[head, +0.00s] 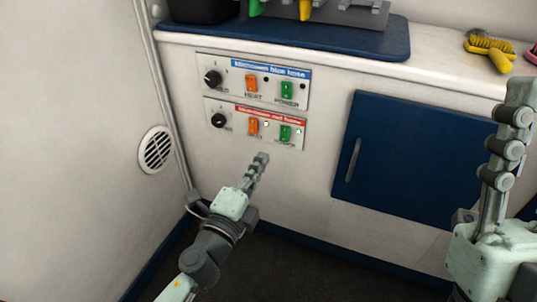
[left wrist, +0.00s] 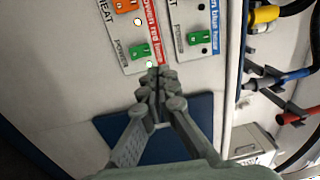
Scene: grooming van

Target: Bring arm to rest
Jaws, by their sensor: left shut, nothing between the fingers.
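My left gripper (head: 262,158) is shut and empty in the head view. It points up toward the lower control panel, just below it, and a gap to the panel is hard to judge. In the left wrist view its fingertips (left wrist: 156,78) meet below the red-labelled panel (left wrist: 133,30). My right gripper (head: 518,100) stands upright at the right edge of the head view, in front of the counter. It is seen from the side, so its opening does not show.
The blue-labelled panel (head: 256,80) sits above the red-labelled panel (head: 255,122), whose small lights glow. A blue cabinet door (head: 405,155) with a handle is to the right. A counter (head: 430,70) holds a yellow brush (head: 490,48). A round vent (head: 156,150) is on the left wall.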

